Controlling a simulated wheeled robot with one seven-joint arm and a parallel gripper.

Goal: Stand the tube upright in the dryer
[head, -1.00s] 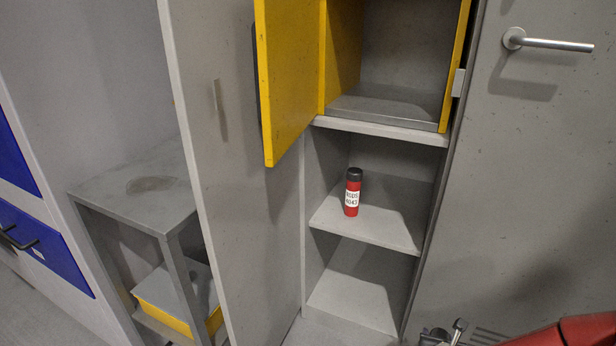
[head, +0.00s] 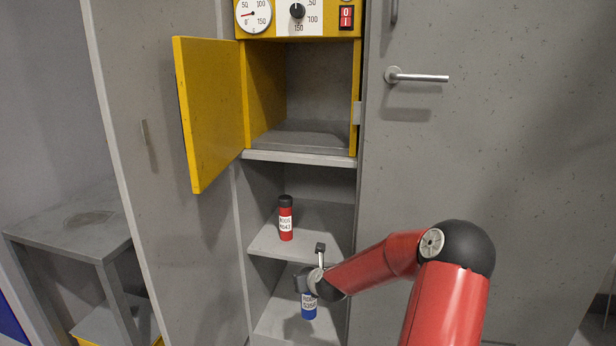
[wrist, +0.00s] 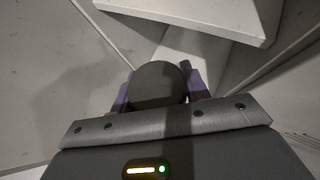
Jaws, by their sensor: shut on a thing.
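The yellow dryer (head: 355,90) stands open in the upper part of the cabinet, and its grey inside is empty. Its door (head: 208,112) is swung out to the left. My gripper (head: 308,286) is low, in front of the shelves below the dryer. It is shut on a blue tube (head: 309,306) with a white label, which hangs about upright beneath it. In the wrist view the tube's dark round cap (wrist: 160,83) sits between the purple fingers. A red tube (head: 286,222) with a black cap and white label stands upright on the middle shelf.
The middle shelf (head: 318,222) and the dryer's front ledge (head: 300,158) lie above my gripper. A grey door with a lever handle (head: 420,78) is at the right. Dials and a red switch (head: 346,17) are above the dryer. A grey side table (head: 70,220) stands at the left.

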